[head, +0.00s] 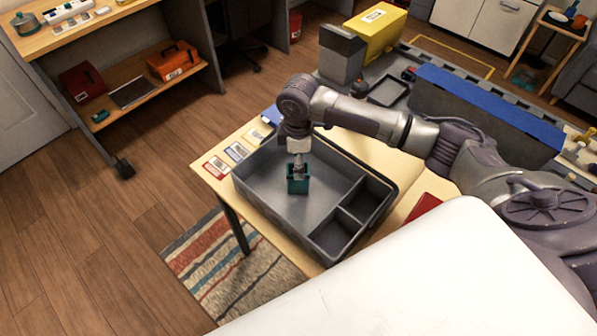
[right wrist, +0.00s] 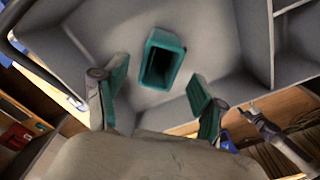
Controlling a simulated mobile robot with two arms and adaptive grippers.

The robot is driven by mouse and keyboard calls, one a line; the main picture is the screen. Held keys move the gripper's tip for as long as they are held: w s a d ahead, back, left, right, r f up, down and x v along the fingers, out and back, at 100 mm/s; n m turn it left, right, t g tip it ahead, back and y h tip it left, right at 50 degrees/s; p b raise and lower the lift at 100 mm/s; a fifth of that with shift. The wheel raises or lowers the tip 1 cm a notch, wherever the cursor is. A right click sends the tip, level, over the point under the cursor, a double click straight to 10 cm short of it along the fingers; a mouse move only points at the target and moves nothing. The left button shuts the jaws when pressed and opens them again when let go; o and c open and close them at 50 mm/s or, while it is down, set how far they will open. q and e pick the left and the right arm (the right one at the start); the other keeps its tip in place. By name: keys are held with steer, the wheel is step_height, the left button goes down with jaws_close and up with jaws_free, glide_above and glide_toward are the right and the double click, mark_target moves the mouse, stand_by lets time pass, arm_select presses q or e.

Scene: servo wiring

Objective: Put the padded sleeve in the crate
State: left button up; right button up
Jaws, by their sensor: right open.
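The padded sleeve (head: 298,186) is a small teal, hollow rectangular piece. It is in the large compartment of the grey crate (head: 262,200), with its open end facing up. In the right wrist view the sleeve (right wrist: 178,62) shows whole, just beyond my fingertips and over the crate's grey floor (right wrist: 215,40). My right gripper (head: 298,168) is directly above it, pointing down inside the crate. In the right wrist view my right gripper (right wrist: 160,90) is open, its teal-padded fingers apart and clear of the sleeve. I cannot tell whether the sleeve touches the floor. My left gripper is out of view.
The crate stands on a light wooden table (head: 205,172), with dividers forming two small compartments at its right. Several cards (head: 236,151) lie along the table's left edge. A red item (head: 424,206) lies right of the crate. A yellow box (head: 378,32) and blue-topped block (head: 488,105) stand behind.

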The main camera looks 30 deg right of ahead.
step_height(320, 180, up, 6)
steer(key=shift+f, duration=0.1)
stand_by(0.6)
